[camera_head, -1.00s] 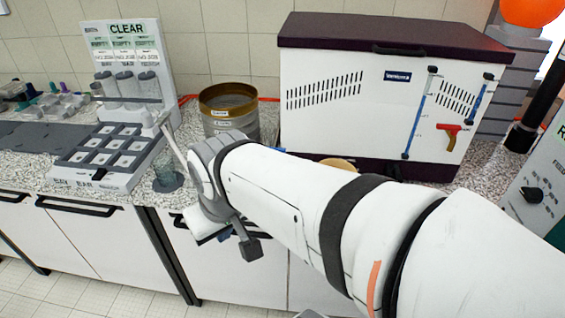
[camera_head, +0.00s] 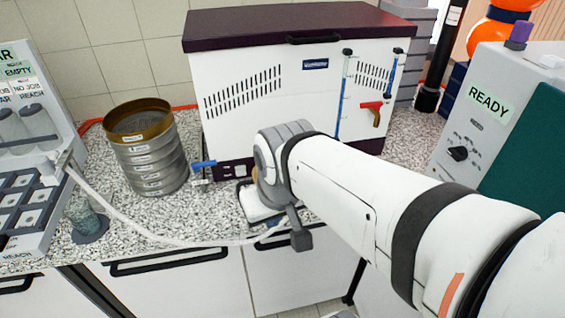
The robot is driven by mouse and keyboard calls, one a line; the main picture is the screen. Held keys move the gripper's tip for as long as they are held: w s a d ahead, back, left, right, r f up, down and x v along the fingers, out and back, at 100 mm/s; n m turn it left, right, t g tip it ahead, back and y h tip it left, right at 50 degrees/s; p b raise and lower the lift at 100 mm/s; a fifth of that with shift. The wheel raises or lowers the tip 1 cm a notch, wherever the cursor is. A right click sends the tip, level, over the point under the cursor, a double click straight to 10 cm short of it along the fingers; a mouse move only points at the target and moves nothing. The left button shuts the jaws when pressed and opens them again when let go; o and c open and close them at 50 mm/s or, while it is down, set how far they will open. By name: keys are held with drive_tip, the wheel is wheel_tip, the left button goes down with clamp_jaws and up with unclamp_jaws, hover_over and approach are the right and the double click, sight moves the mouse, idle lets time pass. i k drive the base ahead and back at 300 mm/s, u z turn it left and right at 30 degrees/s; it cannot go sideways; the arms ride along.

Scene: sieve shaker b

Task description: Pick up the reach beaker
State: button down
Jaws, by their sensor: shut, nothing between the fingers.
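A small clear glass beaker (camera_head: 88,222) stands on the speckled counter at the left. It is upright, beside the front right corner of the grey rack, near a REACH label; I take it to be the reach beaker. My gripper (camera_head: 300,238) hangs below the wrist at the counter's front edge, well to the right of the beaker and apart from it. Much of it is hidden behind my wrist. It looks shut, with nothing seen in it.
A compartment rack (camera_head: 28,238) stands left of the beaker. A sieve stack (camera_head: 152,160) stands behind it. A large white cabinet (camera_head: 255,110) fills the back. A READY unit (camera_head: 462,150) is at the right. A thin white hose (camera_head: 150,231) crosses the counter front.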

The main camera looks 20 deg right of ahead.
sight(79, 211)
drive_tip(key=z, duration=0.25)
drive_tip(key=k, duration=0.25)
drive_tip(key=z, duration=0.05)
drive_tip(key=i, duration=0.45)
drive_tip(key=z, duration=0.4)
drive_tip(key=k, duration=0.2)
drive_tip(key=u, duration=1.6)
